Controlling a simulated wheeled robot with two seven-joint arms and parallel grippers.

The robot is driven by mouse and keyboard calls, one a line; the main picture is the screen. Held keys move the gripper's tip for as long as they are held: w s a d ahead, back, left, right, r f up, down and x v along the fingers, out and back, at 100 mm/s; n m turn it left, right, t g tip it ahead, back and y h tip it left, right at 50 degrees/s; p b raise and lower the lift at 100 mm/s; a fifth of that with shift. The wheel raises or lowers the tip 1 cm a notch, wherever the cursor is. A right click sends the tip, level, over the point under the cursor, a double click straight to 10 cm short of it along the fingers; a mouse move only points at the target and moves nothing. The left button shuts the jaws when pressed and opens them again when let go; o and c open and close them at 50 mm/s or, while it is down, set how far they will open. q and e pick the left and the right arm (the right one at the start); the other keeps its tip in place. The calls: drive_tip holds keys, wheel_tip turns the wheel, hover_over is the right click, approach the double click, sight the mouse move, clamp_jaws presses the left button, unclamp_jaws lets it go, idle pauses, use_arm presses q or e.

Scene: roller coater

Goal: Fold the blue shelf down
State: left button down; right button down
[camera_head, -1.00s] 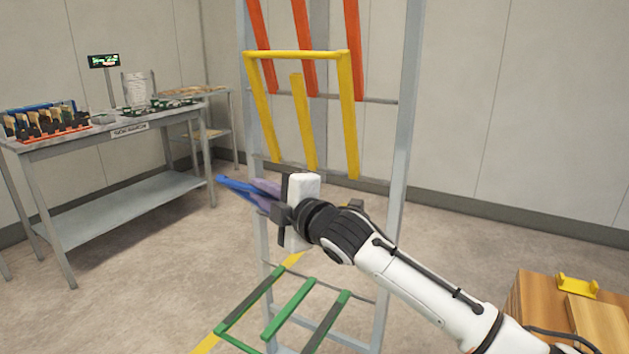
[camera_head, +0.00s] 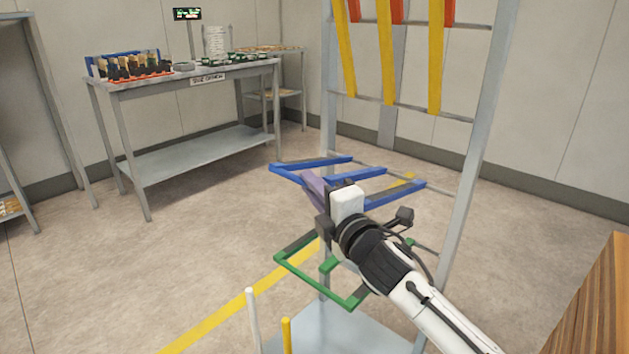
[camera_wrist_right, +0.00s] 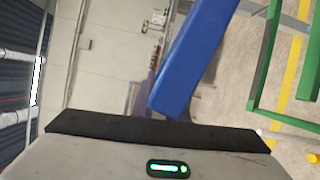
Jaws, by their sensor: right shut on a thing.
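The blue shelf (camera_head: 316,162) is a frame of blue bars on the grey upright rack. In the head view it stands out from the rack, about level. My right gripper (camera_head: 322,205) is at its front edge, shut on the blue shelf; a purple part shows beside the fingers. In the right wrist view a blue bar (camera_wrist_right: 192,58) runs up from the gripper's black edge. The contact between the fingers and the bar is mostly hidden by the gripper body. My left gripper is not in view.
The green shelf (camera_head: 357,298) stands out below the blue one. Yellow bars (camera_head: 387,60) and orange bars hang above. A workbench (camera_head: 130,93) with parts stands at the back left. A wooden block (camera_head: 597,310) is at the right edge. Floor left of the rack is clear.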

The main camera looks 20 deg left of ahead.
idle(0.3)
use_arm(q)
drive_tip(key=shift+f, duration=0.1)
use_arm(e)
drive_tip(key=c, duration=1.8)
unclamp_jaws()
drive_tip(key=shift+o, duration=0.2)
drive_tip(key=shift+d, duration=0.15)
use_arm(q)
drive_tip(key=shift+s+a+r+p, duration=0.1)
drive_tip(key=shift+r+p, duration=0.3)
drive_tip(key=shift+p, duration=0.45)
use_arm(e)
drive_tip(key=v, duration=1)
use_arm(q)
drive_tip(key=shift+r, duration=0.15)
use_arm(e)
drive_tip(key=shift+s+f, duration=0.1)
drive_tip(key=shift+s, duration=0.1)
